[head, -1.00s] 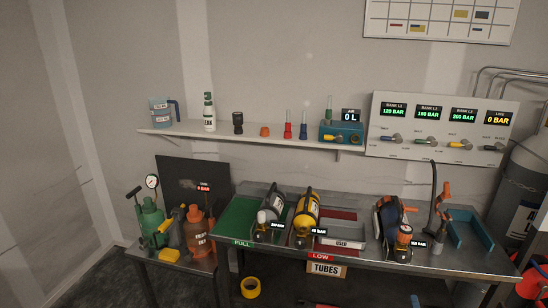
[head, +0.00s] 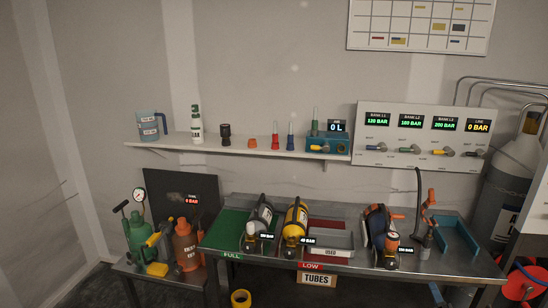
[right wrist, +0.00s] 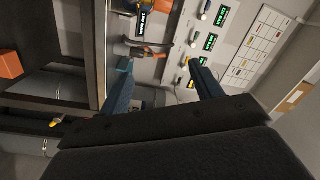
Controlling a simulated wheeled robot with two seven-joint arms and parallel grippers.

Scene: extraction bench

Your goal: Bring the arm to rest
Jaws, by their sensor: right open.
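My right gripper (right wrist: 160,64) shows in the right wrist view, its two dark blue fingers spread apart with nothing between them. Beyond the fingertips lie an orange-handled tool (right wrist: 150,52) and the panel with green displays (right wrist: 228,20), both apart from the fingers. I cannot clearly make out the right gripper in the head view. My left gripper is in neither view.
In the head view the steel bench (head: 345,266) carries a grey cylinder (head: 261,216), a yellow cylinder (head: 295,218) and a teal holder (head: 456,236). A wall shelf (head: 230,147) holds bottles and small parts. A gas cylinder (head: 505,190) stands at the right.

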